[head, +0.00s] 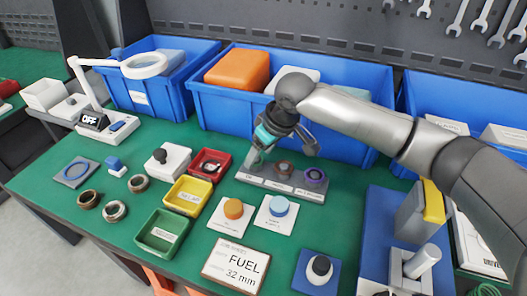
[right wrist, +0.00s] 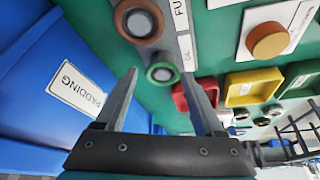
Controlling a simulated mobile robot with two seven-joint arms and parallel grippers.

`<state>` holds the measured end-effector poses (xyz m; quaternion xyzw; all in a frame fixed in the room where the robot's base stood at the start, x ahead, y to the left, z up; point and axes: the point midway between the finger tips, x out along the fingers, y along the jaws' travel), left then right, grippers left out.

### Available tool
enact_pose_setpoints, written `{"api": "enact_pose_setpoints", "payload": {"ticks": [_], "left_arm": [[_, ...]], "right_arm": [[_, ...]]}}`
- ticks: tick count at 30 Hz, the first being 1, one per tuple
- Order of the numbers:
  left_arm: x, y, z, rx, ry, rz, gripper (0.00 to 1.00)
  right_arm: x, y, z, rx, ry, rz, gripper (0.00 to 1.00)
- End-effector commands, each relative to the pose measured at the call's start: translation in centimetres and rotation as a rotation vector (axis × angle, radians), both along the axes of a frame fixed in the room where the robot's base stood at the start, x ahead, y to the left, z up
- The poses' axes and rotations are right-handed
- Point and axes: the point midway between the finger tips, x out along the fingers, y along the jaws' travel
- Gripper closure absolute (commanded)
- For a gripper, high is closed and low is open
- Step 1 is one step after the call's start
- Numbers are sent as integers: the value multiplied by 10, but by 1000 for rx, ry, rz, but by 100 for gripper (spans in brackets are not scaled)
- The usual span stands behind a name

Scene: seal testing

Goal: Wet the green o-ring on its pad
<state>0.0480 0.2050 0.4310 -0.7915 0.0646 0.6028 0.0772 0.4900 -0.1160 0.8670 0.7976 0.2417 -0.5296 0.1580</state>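The green o-ring (right wrist: 163,72) lies on a grey holder (right wrist: 187,50) next to a label that seems to read OIL. In the right wrist view it shows between the tips of my right gripper (right wrist: 160,76), which is open and empty. In the head view the right gripper (head: 279,153) is over the left part of the holder (head: 250,180), and it largely hides the green ring. An orange round pad (head: 233,208) and a blue round pad (head: 279,205) sit on white plates in front of the holder. My left gripper is not in view.
A brown ring (head: 284,167) and a purple ring (head: 315,176) share the holder. Blue bins (head: 225,107) stand close behind. Yellow (head: 188,195), red (head: 210,163) and green (head: 160,231) trays stand left. A sign (head: 235,266) reads FUEL, 32 mm.

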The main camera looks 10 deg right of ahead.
Motion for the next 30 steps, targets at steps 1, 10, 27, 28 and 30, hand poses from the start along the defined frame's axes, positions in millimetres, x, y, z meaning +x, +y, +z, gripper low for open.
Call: {"api": "enact_pose_setpoints", "payload": {"ticks": [1, 10, 27, 28, 30], "left_arm": [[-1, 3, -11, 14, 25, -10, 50], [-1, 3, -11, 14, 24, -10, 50], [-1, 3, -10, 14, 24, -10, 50], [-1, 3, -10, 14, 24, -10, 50], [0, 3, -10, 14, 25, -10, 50]], "right_arm": [[0, 0, -7, 0, 0, 0, 36], [1, -1, -7, -2, -1, -2, 70], [2, -3, -7, -5, -5, -6, 77], [2, -4, -7, -6, -4, -8, 77], [2, -4, -6, -6, -4, -8, 77]]}}
